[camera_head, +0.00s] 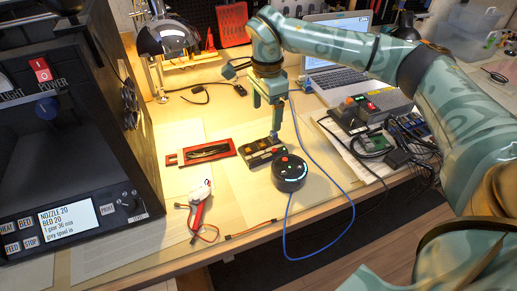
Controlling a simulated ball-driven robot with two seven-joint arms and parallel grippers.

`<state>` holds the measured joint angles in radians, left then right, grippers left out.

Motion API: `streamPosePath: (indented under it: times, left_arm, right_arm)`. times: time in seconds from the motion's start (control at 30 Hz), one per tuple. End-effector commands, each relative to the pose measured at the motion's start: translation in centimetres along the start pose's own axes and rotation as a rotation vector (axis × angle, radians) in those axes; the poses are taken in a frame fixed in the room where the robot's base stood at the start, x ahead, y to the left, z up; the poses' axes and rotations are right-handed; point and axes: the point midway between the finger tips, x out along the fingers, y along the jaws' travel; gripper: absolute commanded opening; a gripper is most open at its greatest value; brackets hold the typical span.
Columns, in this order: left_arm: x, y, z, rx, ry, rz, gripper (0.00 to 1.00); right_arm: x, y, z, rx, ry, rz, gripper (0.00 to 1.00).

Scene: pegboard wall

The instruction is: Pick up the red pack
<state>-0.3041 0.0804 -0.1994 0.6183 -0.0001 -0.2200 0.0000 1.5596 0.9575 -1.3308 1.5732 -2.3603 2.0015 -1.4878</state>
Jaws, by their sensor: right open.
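A red and white pack-like item (200,205) with dark leads lies on the table, left of the middle and near the front edge; it is the likeliest red pack, but it is too small to be sure. My right gripper (266,118) points down with its fingers open and empty. It is above and at the back of a small dark control box (262,152), to the right of and behind the red and white item. I cannot tell whether a fingertip touches the box. My left gripper is out of view.
A red tray (228,147) with dark contents lies behind the item. A round black button device (290,173) with a blue cable stands to its right. A black printer (75,140) fills the left. A lamp (168,38), laptop (340,75) and electronics (375,140) stand further back.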

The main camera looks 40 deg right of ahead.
Motion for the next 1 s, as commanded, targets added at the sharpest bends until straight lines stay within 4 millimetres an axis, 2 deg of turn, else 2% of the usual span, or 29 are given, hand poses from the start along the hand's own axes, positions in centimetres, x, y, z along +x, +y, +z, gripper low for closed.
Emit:
streamPosePath:
  times: [0.03,0.1,0.2,0.43,0.53,0.6,0.77,1.0]
  left_arm:
    - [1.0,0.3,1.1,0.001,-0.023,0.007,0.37]
    - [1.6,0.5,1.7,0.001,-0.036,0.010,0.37]
    - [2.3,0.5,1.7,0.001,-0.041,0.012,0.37]
    - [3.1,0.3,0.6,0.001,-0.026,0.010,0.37]
    - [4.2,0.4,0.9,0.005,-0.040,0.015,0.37]
    - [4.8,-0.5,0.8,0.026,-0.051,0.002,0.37]
    - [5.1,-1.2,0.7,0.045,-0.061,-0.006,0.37]
    - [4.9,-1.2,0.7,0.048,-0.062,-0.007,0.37]
  right_arm:
    - [2.4,0.0,0.0,0.000,0.000,0.010,0.82]
    - [4.0,0.0,0.1,0.000,0.000,0.010,0.82]
    - [5.7,0.0,0.1,0.000,-0.001,0.008,0.82]
    - [7.5,0.0,0.2,0.000,-0.003,0.003,0.82]
    - [9.4,0.1,0.5,-0.001,-0.002,0.008,0.82]
    - [10.8,0.1,0.8,-0.002,-0.002,0.009,0.82]
    - [12.1,0.2,0.7,0.000,-0.002,0.004,0.82]
    - [11.9,0.2,0.7,0.000,-0.002,0.000,0.82]
